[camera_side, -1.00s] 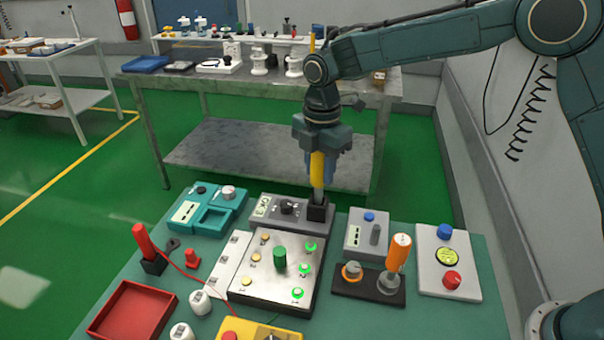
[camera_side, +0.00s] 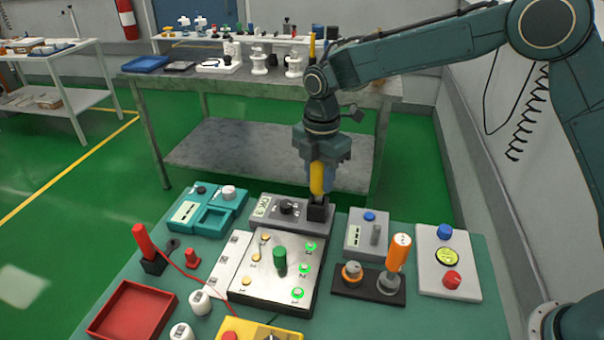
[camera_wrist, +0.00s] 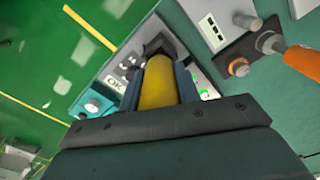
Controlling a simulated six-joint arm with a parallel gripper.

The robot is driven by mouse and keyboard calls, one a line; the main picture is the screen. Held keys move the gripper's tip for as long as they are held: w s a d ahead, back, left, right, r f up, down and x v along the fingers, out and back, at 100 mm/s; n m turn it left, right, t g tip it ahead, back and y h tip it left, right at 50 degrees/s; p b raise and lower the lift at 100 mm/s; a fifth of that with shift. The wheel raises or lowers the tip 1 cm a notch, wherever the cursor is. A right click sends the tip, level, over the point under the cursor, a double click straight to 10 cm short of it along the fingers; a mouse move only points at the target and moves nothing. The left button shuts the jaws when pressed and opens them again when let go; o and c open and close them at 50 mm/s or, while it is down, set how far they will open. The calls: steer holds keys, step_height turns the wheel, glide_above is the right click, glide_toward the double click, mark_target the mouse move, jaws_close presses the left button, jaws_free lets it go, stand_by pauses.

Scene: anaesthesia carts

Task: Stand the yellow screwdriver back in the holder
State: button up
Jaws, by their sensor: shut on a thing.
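The yellow screwdriver (camera_side: 316,178) is upright, its handle held between the fingers of my gripper (camera_side: 317,172). Its lower end meets the black square holder (camera_side: 318,209) at the right end of the grey panel (camera_side: 268,207). The shaft hardly shows above the holder, so the tip appears to be inside it. In the wrist view the yellow handle (camera_wrist: 158,82) fills the gap between the two fingers and points at the dark holder (camera_wrist: 158,45). The handle hides most of the holder's opening there.
A metal panel with a green knob (camera_side: 280,258) and lit green buttons lies in front. An orange-handled tool (camera_side: 398,252) stands in a black base to the right. A red-handled tool (camera_side: 144,241) stands at left, near a red tray (camera_side: 132,311).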

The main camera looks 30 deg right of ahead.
steer(key=shift+f, duration=0.7)
stand_by(0.3)
steer(key=o, duration=1)
step_height(320, 180, up, 14)
steer(key=shift+f, duration=0.15)
